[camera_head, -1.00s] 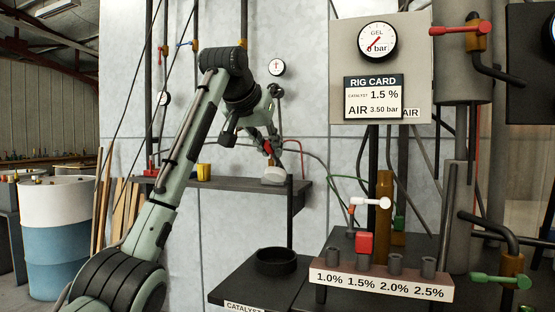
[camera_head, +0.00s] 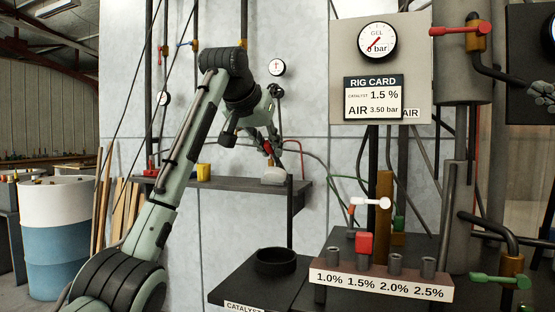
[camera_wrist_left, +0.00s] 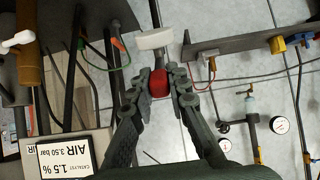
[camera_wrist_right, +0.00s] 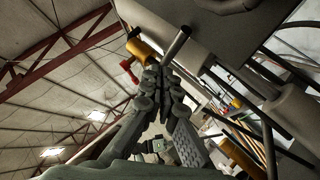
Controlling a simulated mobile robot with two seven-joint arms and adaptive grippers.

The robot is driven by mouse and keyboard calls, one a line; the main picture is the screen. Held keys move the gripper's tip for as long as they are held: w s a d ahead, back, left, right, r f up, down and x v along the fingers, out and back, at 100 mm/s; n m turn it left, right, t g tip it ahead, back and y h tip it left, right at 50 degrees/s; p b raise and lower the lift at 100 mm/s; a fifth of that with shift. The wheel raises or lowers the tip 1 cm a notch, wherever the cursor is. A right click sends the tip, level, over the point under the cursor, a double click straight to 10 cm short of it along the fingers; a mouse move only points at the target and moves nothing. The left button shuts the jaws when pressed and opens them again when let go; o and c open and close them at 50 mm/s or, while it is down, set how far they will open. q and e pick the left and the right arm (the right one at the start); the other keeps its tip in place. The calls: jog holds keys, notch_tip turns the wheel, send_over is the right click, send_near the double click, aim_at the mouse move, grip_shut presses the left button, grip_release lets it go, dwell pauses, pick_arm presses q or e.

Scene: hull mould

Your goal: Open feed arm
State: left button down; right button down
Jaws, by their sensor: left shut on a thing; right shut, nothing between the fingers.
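In the head view an upper dark bent arm (camera_head: 497,72) leaves a brass valve with a red lever (camera_head: 456,29). A lower dark bent arm (camera_head: 488,226) ends at a brass valve with a green lever (camera_head: 497,280). Neither is labelled as the feed arm. My right gripper (camera_head: 541,90) is shut and empty at the right edge, near the end of the upper arm. In the right wrist view its fingertips (camera_wrist_right: 164,68) are close to a grey tube end (camera_wrist_right: 178,42); contact is unclear. My left gripper (camera_wrist_left: 160,84) is shut on a red handle (camera_wrist_left: 158,84) with a white head (camera_wrist_left: 153,39).
A grey shelf (camera_head: 225,184) runs along the wall behind my left gripper. A catalyst rack (camera_head: 380,281) with a red block (camera_head: 364,244) and a dark tray (camera_head: 247,282) stand in front. A rig card (camera_head: 374,98) reads catalyst 1.5 %, air 3.50 bar.

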aim_at(278, 170)
jog(key=a+f+n+g+y, duration=0.1)
jog(key=a+f+n+g, duration=0.3)
jog(key=a, duration=0.6)
jog(key=w+a+f+n+g+y, duration=0.1)
jog(key=a+f+n+g, duration=0.3)
jog(key=a+f, duration=0.5)
jog(key=w+a+f+n+g+y, duration=0.1)
jog(key=a+f+n+g, duration=0.3)
jog(key=a, duration=0.8)
jog(key=shift+w+a+f+n+g+y, duration=0.15)
jog(key=shift+f+n+y, duration=0.25)
jog(key=shift+f, duration=0.25)
jog(key=shift+w+d+f+n+g+y, duration=0.15)
jog(key=shift+f+n+y, duration=0.2)
jog(key=shift+f, duration=0.25)
jog(key=w+r+x, duration=0.1)
jog(key=x, duration=0.9)
jog(key=d+r+x, duration=0.1)
jog(key=r+x, duration=0.1)
jog(key=x, duration=0.8)
jog(key=shift+w, duration=0.5)
jog(key=shift+d, duration=0.1)
